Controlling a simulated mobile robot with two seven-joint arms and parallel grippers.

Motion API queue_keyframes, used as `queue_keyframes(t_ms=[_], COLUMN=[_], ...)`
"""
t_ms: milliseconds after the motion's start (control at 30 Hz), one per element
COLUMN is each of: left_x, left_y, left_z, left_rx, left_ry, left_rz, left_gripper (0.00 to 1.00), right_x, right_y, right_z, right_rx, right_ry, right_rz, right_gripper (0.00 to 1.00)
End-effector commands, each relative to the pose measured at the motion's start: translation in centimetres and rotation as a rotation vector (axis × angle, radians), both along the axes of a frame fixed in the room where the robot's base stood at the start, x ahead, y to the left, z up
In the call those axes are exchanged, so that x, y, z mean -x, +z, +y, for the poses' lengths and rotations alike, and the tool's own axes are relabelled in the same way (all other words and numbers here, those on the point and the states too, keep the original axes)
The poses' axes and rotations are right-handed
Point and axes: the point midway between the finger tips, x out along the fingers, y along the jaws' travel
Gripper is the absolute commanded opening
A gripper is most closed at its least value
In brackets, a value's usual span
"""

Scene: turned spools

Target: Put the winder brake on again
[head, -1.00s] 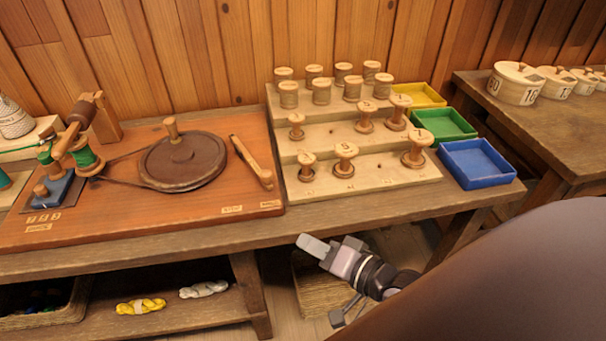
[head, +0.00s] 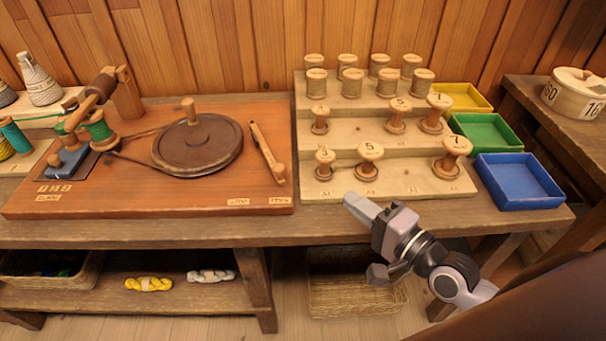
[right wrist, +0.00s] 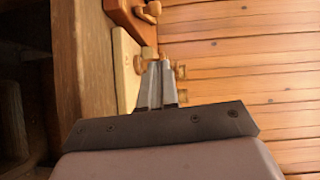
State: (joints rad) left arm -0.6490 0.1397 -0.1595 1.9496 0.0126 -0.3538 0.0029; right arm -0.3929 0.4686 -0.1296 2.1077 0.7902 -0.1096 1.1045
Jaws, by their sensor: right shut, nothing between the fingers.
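The winder's dark round wheel (head: 190,158) with an upright wooden handle lies on the red-brown winder board (head: 200,203). The brake looks to be the wooden lever (head: 267,155) right of the wheel; it slants down to a round knob near the board's front right. A gap shows between lever and wheel. Two small labels lie below the lever, too small to read surely. My right gripper (head: 352,200) is shut and empty, at the bench's front edge before the spool rack. Its closed fingers show in the right wrist view (right wrist: 158,70). My left gripper is out of view.
The stepped spool rack (head: 400,188) with several wooden spools stands close right of the lever. Yellow, green and blue trays (head: 520,200) are further right. A belt runs left from the wheel to a green-thread spool (head: 101,132). The front bench strip is clear.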

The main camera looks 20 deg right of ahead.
Motion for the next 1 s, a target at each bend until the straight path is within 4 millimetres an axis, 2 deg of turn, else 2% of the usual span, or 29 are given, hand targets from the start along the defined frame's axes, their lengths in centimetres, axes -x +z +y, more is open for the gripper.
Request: queue_keyframes(t_ms=[233, 367, 1000], left_x=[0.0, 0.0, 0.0], left_y=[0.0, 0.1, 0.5], left_z=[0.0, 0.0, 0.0], left_rx=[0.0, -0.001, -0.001], left_ry=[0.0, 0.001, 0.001], left_rz=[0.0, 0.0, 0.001], left_gripper=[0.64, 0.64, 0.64], right_x=[-0.2, -1.1, -9.6], right_y=[0.0, 0.0, -0.5], right_z=[0.1, 0.4, 4.3], right_rx=[0.002, 0.0, -0.001], right_ry=[-0.001, -0.001, 0.001], right_rz=[-0.002, -0.002, 0.0], right_gripper=[0.0, 0.0, 0.0])
